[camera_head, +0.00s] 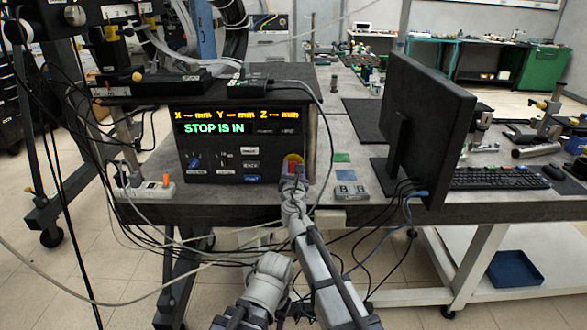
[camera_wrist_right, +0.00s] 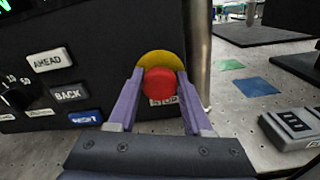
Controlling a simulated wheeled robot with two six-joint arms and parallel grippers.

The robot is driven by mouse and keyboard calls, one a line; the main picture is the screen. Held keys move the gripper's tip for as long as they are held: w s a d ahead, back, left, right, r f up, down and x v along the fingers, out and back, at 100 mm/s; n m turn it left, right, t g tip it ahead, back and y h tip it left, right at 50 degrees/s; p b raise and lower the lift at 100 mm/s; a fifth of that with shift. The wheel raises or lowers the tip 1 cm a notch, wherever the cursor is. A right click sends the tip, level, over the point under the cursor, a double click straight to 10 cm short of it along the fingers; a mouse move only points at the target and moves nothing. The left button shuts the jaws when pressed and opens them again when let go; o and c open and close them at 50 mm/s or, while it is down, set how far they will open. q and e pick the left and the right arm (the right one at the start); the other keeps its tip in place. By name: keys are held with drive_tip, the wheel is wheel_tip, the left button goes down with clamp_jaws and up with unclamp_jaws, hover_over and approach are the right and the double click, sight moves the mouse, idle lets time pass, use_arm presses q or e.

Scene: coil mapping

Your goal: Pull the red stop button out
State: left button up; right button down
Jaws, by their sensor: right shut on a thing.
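The red stop button (camera_wrist_right: 160,84) sits on a yellow disc at the right end of the black control box's front; it also shows in the head view (camera_head: 294,167). The control box (camera_head: 222,171) has a lit display that reads "STOP IS IN". My right gripper (camera_wrist_right: 159,92) is at the button, with one finger on each side of it, shut on it. In the head view my right gripper (camera_head: 294,174) covers the lower part of the button. My left gripper cannot be made out; only a grey arm part shows at the bottom of the head view.
Buttons marked AHEAD (camera_wrist_right: 50,60) and BACK (camera_wrist_right: 69,94) and a blue button (camera_wrist_right: 86,117) are left of the gripper. Loose cables hang over the table's front edge.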

drive_tip(key=shift+s, duration=1)
drive_tip(key=shift+w, duration=0.1)
drive_tip(key=shift+c, duration=1.5)
unclamp_jaws()
use_arm(q)
drive_tip(key=shift+s+a, duration=0.65)
drive_tip(key=shift+s, duration=0.25)
use_arm(e)
drive_tip(key=s, duration=0.8)
drive_tip(key=shift+w, duration=0.1)
drive_tip(key=shift+d, duration=0.1)
